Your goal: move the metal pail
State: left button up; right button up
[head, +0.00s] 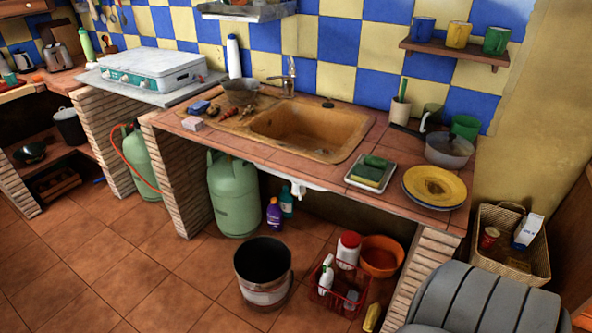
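The metal pail (264,289) stands upright on the tiled floor in the lower middle of the head view, in front of the sink counter. It has a dark inside and a pale, worn outer wall. Its open top faces up, and it looks empty as far as I can see into it. Neither of my grippers shows in the head view, and nothing is touching the pail from above.
A red basket of bottles (322,296) and an orange basin (382,256) stand right of the pail. A green gas cylinder (234,195) and purple bottle (274,214) stand behind it. A grey ribbed object (485,300) fills the lower right. Floor to the left is clear.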

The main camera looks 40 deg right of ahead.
aim_at(261, 264)
jog(key=z, duration=1.15)
